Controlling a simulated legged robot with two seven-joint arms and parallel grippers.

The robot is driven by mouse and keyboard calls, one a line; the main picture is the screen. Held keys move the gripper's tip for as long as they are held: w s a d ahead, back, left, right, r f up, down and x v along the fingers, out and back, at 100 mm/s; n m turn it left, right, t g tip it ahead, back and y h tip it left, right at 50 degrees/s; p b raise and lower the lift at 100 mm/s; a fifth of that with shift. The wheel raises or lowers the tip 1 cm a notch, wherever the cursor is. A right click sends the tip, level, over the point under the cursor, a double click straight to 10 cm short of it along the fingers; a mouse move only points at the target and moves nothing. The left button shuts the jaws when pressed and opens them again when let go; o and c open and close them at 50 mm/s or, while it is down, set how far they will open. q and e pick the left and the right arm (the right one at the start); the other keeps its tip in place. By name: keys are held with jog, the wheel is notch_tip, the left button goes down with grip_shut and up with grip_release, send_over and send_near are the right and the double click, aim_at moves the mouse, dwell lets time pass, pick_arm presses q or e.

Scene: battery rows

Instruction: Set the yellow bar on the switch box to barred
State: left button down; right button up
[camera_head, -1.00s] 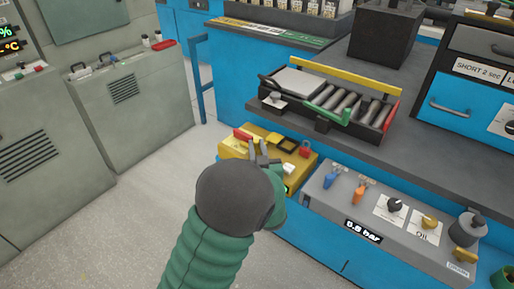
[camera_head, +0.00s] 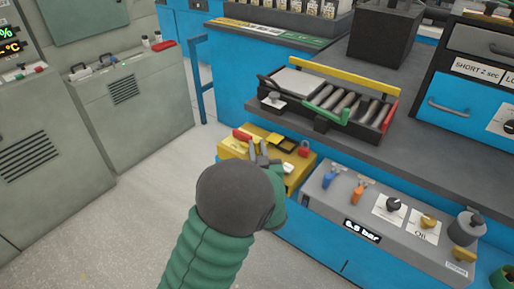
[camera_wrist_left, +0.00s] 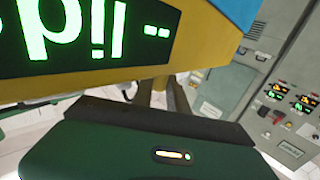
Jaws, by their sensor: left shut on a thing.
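The yellow switch box (camera_head: 232,146) hangs at the front of the blue bench, below the worktop edge. On its top are a red part, dark parts and a red loop. My left gripper (camera_head: 258,152) is over the box top, its fingers close together. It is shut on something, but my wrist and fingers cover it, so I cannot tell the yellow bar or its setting. In the left wrist view the box's yellow side (camera_wrist_left: 205,45) is close, with an upside-down green-lit display (camera_wrist_left: 85,35); the fingers (camera_wrist_left: 150,95) show just below it. My right gripper is not seen.
A grey panel (camera_head: 335,215) with blue, orange and yellow knobs sits just right of the box. A roller tray (camera_head: 388,118) stands on the worktop above. Grey cabinets (camera_head: 140,110) stand left, with clear floor (camera_head: 150,185) between.

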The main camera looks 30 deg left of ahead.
pick_arm(q)
jog(key=shift+s+f, duration=0.1)
jog(key=shift+f, duration=0.1)
jog(key=shift+a, duration=0.4)
jog(key=c, duration=1.8)
grip_release()
jog(key=o, duration=0.5)
jog(key=shift+a+f, duration=0.1)
jog(key=shift+a, duration=0.05)
